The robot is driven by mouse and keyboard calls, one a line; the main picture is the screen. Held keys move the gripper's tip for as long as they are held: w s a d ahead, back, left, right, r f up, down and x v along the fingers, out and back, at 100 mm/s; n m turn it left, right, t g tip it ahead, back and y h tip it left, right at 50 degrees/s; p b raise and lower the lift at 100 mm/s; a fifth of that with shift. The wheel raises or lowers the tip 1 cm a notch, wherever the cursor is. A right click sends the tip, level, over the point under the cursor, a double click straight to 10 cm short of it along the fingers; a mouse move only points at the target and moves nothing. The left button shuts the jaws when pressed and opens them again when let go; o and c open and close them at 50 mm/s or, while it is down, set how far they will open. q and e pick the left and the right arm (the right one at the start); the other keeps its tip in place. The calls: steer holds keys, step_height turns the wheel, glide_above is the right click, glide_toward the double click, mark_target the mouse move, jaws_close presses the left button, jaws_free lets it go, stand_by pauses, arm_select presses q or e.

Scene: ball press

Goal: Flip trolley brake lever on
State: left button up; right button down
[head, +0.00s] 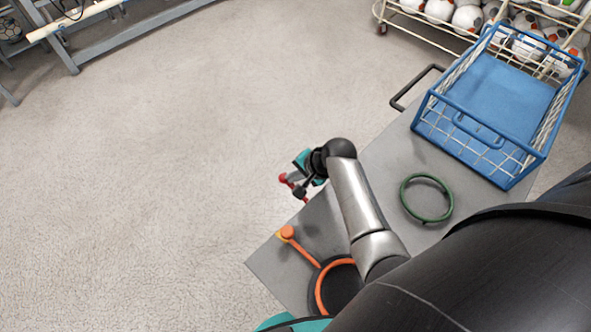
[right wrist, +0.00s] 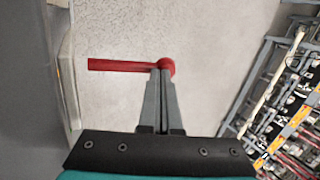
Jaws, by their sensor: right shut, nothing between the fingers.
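The trolley (head: 385,150) has a grey top and stands to the right in the head view. Its red brake lever (head: 284,178) shows at the trolley's left edge, partly hidden by my right gripper (head: 300,188). In the right wrist view the lever (right wrist: 120,65) is a red bar lying level, with a round red end at its right. My right gripper (right wrist: 162,72) is shut and empty there, its fingertips at that round end. I cannot tell whether they touch it.
A blue wire basket (head: 480,138) and a green ring (head: 426,219) are on the trolley top. An orange ring (head: 319,290) on a black disc, with an orange-handled arm, is near its front corner. Ball racks (head: 430,22) stand behind.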

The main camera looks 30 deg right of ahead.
mark_target(288, 184)
steer(key=shift+w+a+f+g+h+p, duration=0.15)
steer(key=shift+w+f+g+h+p, duration=0.25)
steer(key=shift+g, duration=0.3)
steer(key=shift+w+a+f+g, duration=0.1)
steer(key=shift+w+f+g, duration=0.25)
steer(key=shift+f+g, duration=0.35)
steer(key=shift+w+f+g+h+b, duration=0.15)
steer(key=shift+f+g+h+b, duration=0.15)
steer(key=shift+f+g+b, duration=0.4)
steer(key=shift+w+f+g+h+b, duration=0.1)
steer(key=shift+f+g+h+b, duration=0.2)
steer(key=shift+f+g+b, duration=0.35)
arm_select(q)
steer(key=shift+f+b, duration=0.55)
steer(key=shift+f, duration=0.6)
arm_select(e)
steer(key=shift+a+f, duration=0.1)
steer(key=shift+f, duration=0.35)
arm_select(q)
steer(key=shift+a+f, duration=0.1)
steer(key=shift+f, duration=0.05)
arm_select(e)
steer(key=shift+s+f, duration=0.1)
steer(key=shift+f, duration=0.05)
